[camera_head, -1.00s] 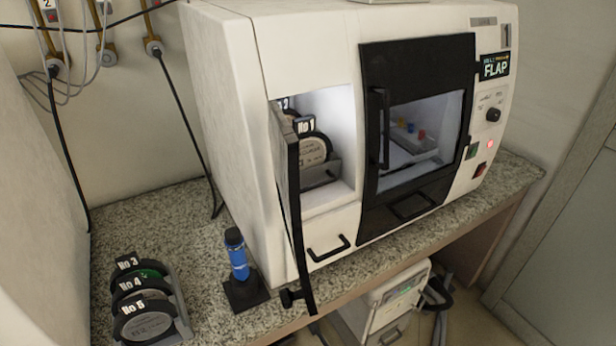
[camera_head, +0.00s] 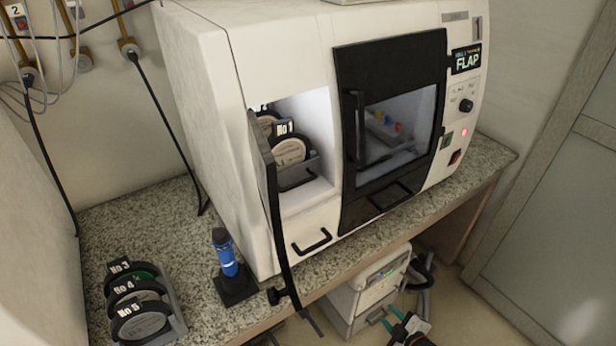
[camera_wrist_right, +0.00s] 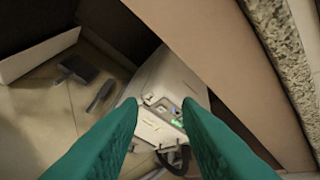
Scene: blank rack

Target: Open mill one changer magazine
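The white mill (camera_head: 205,150) bears the number 1 and stands on the bench. The black-edged door (camera_head: 271,195) of its left compartment, the changer magazine, stands swung open and is seen nearly edge-on. Inside the lit magazine opening (camera_head: 312,110), a disc labelled No 1 (camera_head: 290,150) sits in a grey holder, with another disc partly hidden behind the door. My right gripper (camera_head: 405,326) is low at the bottom edge, in front of and below the bench, away from the door. Its teal fingers are apart and empty in the right wrist view (camera_wrist_right: 160,108). My left gripper is out of view.
A rack of discs labelled No 3 to No 5 (camera_head: 140,305) and a blue tool in a black stand (camera_head: 228,262) are on the speckled bench (camera_head: 190,240). A white unit (camera_head: 365,290) stands under the bench. The mill's dark-framed window door (camera_head: 385,65) is shut.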

